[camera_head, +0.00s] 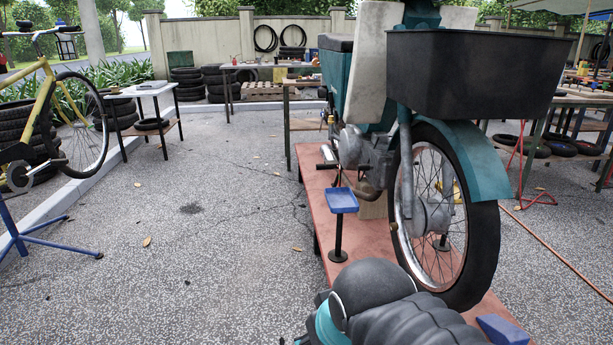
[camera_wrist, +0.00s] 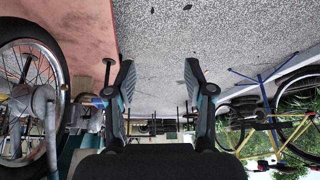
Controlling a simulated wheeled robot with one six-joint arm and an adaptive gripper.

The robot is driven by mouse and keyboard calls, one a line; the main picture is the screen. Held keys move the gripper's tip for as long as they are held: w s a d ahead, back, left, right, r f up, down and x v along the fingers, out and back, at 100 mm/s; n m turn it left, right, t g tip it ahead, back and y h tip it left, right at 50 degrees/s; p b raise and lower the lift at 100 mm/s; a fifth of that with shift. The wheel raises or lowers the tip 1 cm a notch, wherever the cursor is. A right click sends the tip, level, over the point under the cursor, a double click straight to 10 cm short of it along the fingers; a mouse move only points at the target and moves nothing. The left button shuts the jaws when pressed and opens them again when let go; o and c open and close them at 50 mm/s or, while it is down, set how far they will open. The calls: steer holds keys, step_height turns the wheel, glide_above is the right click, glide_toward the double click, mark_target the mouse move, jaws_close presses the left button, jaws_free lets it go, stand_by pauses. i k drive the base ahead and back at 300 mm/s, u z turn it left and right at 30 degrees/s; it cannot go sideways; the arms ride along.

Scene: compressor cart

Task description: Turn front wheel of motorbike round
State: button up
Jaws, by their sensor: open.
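The teal motorbike stands on a red platform (camera_head: 335,235) in the head view, with a black box (camera_head: 470,75) over its front. Its front wheel (camera_head: 480,255) has a black tyre, thin spokes and a grey hub, under a teal mudguard (camera_head: 482,165). The wheel also shows in the wrist view (camera_wrist: 62,75) at the left edge, upside down. My gripper (camera_wrist: 157,80) is open and empty in the wrist view, with the wheel off to the left of its fingers and not between them. In the head view my dark arm covers the lower middle, and the fingertips cannot be made out.
A blue tray on a black post (camera_head: 341,201) stands on the platform beside the wheel. A blue wedge (camera_head: 502,330) lies at the platform's front. A yellow bicycle (camera_head: 50,100) is on a blue stand at left. Paved ground (camera_head: 200,240) between is clear.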

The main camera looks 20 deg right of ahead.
mark_target(474, 277)
steer(key=z, duration=1.9)
steer(key=k, duration=0.4)
steer(key=u, duration=0.8)
